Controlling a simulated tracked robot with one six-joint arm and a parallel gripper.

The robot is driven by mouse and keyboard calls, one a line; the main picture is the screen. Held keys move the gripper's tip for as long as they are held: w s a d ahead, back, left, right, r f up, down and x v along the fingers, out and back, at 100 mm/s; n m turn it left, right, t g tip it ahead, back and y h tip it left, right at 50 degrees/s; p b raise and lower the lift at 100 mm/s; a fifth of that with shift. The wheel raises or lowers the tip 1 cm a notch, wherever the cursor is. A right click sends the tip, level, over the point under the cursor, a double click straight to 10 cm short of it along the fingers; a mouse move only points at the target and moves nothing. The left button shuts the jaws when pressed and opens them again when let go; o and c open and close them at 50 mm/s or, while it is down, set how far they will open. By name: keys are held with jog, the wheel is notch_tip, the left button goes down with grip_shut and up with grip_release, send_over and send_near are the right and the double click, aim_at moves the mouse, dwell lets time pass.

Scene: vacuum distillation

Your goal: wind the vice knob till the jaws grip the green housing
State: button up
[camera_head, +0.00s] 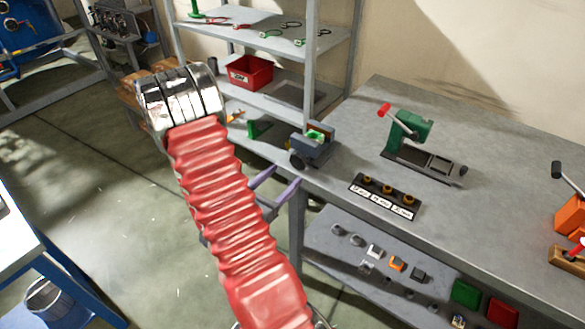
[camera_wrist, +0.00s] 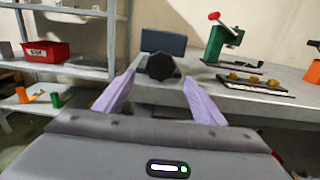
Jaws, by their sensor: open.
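The grey-blue vice (camera_head: 316,146) stands at the left end of the workbench. The green housing (camera_head: 318,133) shows between its jaws in the head view; I cannot tell whether the jaws touch it. The dark knob (camera_head: 297,160) is on the vice's near side. In the wrist view the black lobed knob (camera_wrist: 162,66) faces me, with the vice body (camera_wrist: 164,41) behind it hiding the housing. My gripper (camera_wrist: 158,79) is open, its two purple fingers apart and pointing toward the knob. The knob appears between the fingertips but farther off. In the head view the fingers (camera_head: 280,182) are just short of the bench edge.
A green lever press (camera_head: 410,128) stands on the workbench (camera_head: 470,210) right of the vice. A labelled strip with brass knobs (camera_head: 383,196) lies nearer. Shelving (camera_head: 310,60) with a red bin (camera_head: 250,72) stands behind left. An orange device (camera_head: 570,212) is far right.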

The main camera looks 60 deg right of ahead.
aim_at(296, 164)
jog(key=shift+s+d, duration=0.25)
jog(key=shift+d, duration=1.15)
jog(key=shift+s+d, duration=0.2)
jog(key=shift+d, duration=1.2)
jog(key=shift+c, duration=0.4)
jog(key=c, duration=0.9)
